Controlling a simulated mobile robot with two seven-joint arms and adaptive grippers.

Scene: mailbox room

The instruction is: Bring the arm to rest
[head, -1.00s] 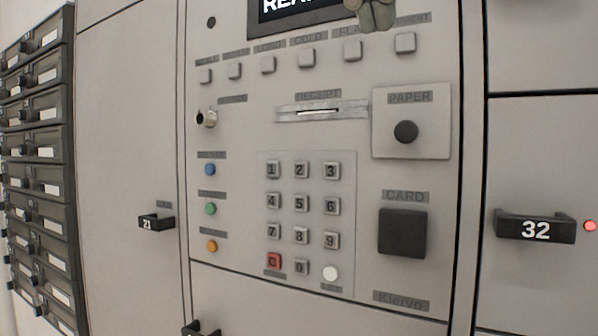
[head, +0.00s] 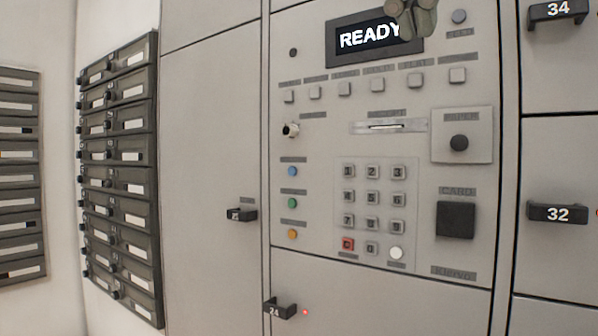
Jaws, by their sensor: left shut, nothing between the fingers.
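My left gripper (head: 411,22) shows at the top edge of the head view, in front of the display (head: 364,40) that reads READY. Its olive-grey fingers are shut with nothing between them. They cover the right part of the display. The rest of this arm is above the picture. My right gripper is not in view.
Locker handles 32 (head: 557,213), 34 (head: 558,11) and 24 (head: 280,309) stick out. Dark mailboxes (head: 121,180) line the left wall.

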